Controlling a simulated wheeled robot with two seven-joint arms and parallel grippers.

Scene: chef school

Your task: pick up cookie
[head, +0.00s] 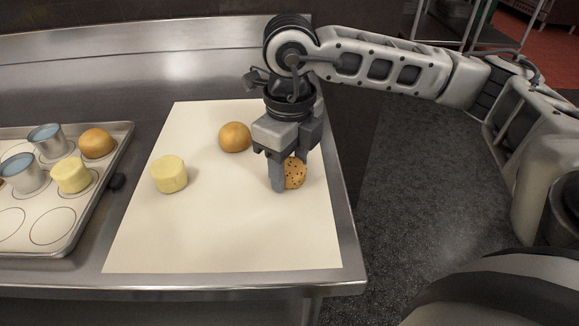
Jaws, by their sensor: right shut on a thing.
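The cookie (296,173) is round and brown with dark specks. It is at the right part of the cream mat (222,245) on the steel table. My right gripper (287,172) points down from above and is shut on the cookie. Its fingers hide the left part of the cookie. I cannot tell whether the cookie touches the mat or is just above it. My left gripper is not in view.
A brown bun (235,137) and a pale yellow cylinder (170,174) stand on the mat, left of the gripper. A metal tray (75,236) at the left holds metal cups, a bun and another yellow cylinder. The mat's front is clear.

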